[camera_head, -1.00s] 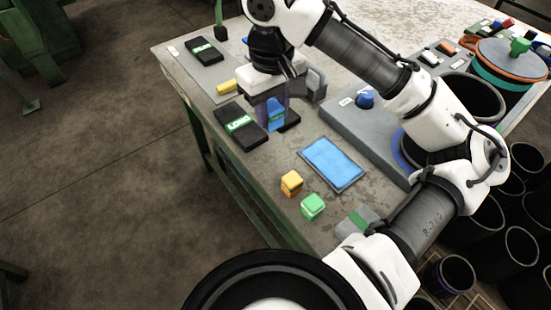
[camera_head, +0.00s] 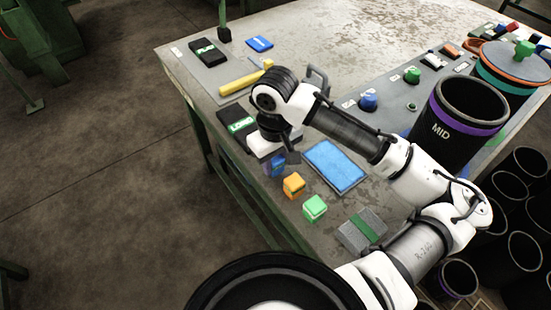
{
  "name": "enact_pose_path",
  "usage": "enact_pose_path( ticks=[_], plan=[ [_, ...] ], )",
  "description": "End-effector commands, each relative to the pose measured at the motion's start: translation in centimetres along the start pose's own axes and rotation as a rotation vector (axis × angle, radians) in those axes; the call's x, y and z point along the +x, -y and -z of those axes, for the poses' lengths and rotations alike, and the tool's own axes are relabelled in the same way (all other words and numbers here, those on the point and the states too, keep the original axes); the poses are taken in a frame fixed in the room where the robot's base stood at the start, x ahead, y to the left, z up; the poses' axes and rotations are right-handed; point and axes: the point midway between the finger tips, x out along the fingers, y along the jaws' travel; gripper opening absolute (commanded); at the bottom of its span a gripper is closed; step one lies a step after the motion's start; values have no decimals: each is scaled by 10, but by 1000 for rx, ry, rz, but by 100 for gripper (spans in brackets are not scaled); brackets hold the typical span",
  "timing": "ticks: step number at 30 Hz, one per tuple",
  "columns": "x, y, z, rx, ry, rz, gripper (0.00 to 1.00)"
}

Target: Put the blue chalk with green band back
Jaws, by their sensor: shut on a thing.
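The blue chalk (camera_head: 276,167) is a small blue block near the table's front left edge. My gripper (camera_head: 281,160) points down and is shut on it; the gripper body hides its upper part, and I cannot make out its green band. The chalk is low, at the end of a short row with the orange chalk (camera_head: 293,186) and the green chalk (camera_head: 315,208). I cannot tell whether it touches the table.
A blue pad (camera_head: 336,165) lies right of the row. A grey block with a green stripe (camera_head: 362,230) lies nearer. A black LONG case (camera_head: 236,122) and a yellow tool (camera_head: 241,83) lie behind. A tall dark MID sleeve (camera_head: 462,125) stands at right.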

Motion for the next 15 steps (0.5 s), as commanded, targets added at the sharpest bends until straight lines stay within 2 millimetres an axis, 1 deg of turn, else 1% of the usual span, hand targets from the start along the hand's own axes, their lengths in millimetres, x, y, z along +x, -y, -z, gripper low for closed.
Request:
enact_pose_path(
  ticks=[4,10,11,15],
  plan=[
    [0,0,0,0,0,0,11],
    [6,0,0,0,0,1,11],
    [5,0,0,0,0,0,35],
    [5,0,0,0,0,0,53]
  ],
)
